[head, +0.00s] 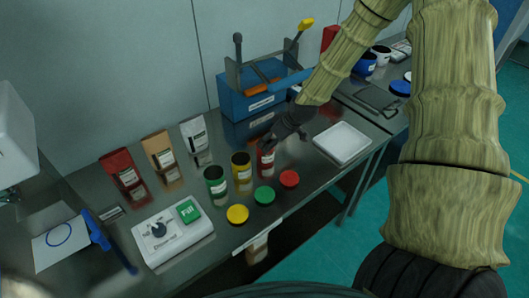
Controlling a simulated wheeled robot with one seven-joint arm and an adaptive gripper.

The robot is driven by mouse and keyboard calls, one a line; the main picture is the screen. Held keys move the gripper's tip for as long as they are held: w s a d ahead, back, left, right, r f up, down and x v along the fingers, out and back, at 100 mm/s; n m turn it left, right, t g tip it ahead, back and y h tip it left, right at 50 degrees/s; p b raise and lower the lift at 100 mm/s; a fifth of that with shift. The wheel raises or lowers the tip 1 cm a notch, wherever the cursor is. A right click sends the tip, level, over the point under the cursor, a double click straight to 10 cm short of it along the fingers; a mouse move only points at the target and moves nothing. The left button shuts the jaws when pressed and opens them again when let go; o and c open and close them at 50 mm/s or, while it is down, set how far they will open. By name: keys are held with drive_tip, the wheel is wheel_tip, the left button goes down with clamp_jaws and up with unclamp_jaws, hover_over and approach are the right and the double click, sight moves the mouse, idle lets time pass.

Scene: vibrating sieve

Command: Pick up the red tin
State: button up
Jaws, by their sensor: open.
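The red tin (266,164) stands upright on the metal bench, at the right end of a row with a yellow tin (241,167) and a green tin (216,182). It has a pale label, and its top is partly hidden by my gripper. My gripper (276,142) is dark and open, just above and around the top of the red tin. Whether its fingers touch the tin cannot be told. A red lid (289,178) lies flat on the bench in front of the red tin.
A yellow lid (237,214) and a green lid (264,195) lie in front of the tins. A white tray (342,143) is to the right, a blue tool box (250,103) behind. Bags stand at the back left. A control box (172,235) with a green button is front left.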

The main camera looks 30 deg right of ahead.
drive_tip(key=shift+p+x, duration=1.65)
drive_tip(key=shift+x, duration=2)
drive_tip(key=shift+s+f, duration=0.1)
drive_tip(key=shift+s, duration=0.05)
drive_tip(key=c, duration=1.1)
